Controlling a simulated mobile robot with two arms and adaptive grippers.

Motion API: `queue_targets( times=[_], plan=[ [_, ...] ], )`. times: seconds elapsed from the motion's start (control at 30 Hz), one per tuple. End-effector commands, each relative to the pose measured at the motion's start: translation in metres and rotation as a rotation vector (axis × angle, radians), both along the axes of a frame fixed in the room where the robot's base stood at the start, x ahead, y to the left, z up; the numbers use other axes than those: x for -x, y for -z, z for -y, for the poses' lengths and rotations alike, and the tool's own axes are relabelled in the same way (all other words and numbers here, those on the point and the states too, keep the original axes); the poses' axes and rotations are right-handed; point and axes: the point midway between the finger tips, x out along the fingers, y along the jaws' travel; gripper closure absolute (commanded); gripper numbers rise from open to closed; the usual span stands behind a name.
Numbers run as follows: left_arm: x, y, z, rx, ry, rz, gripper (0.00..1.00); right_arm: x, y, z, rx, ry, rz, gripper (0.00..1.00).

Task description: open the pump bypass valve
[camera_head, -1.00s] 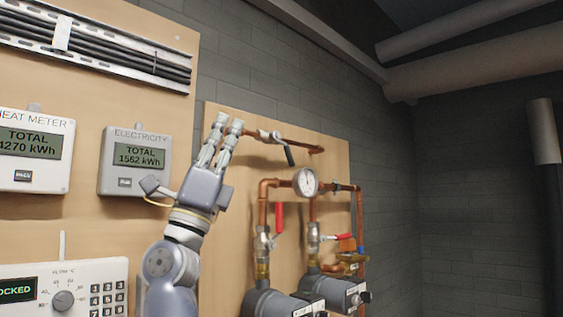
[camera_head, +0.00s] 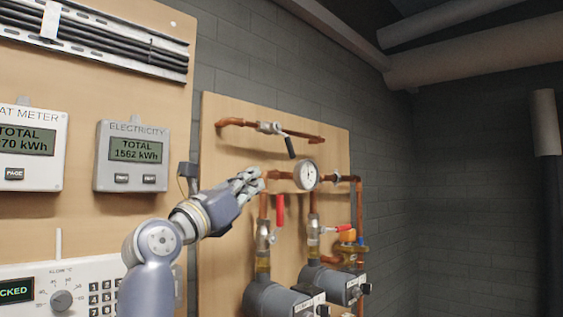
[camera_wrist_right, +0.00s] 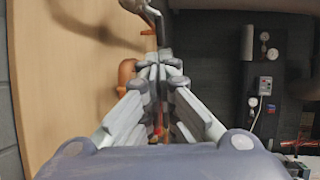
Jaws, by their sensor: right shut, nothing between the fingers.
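A valve with a black lever (camera_head: 290,147) sits on the upper copper pipe (camera_head: 236,121) of the wooden board. The lever hangs steeply down, tilted right. In the right wrist view a grey metal lever or valve part (camera_wrist_right: 150,12) shows at the top, beyond the fingertips. My right gripper (camera_head: 258,180) has its fingers together and empty, below and left of the black lever, near the left end of the gauge pipe. Its closed fingers (camera_wrist_right: 160,72) also show in the wrist view. I cannot tell whether they touch the pipe. My left gripper is out of view.
A round gauge (camera_head: 306,174) stands right of my fingertips. Two red-handled valves, one with handle down (camera_head: 280,209) and one sideways (camera_head: 336,228), sit above the grey pumps (camera_head: 270,298). The electricity meter (camera_head: 133,155) is at left.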

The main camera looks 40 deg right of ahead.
Motion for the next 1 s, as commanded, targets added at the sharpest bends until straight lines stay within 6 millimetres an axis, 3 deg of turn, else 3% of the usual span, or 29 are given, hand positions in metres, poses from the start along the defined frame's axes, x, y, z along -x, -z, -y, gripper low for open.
queue_targets(
  times=[0.17,0.7,1.0],
  plan=[
    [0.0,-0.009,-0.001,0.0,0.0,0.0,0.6,-0.003,-0.009,0.013,0.0,0.003,-0.001,1.0],
    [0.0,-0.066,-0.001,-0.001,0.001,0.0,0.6,-0.031,-0.054,0.105,0.003,0.003,-0.002,1.0],
    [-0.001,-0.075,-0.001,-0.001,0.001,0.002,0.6,-0.037,-0.057,0.122,0.001,0.001,-0.001,1.0]
  ],
)
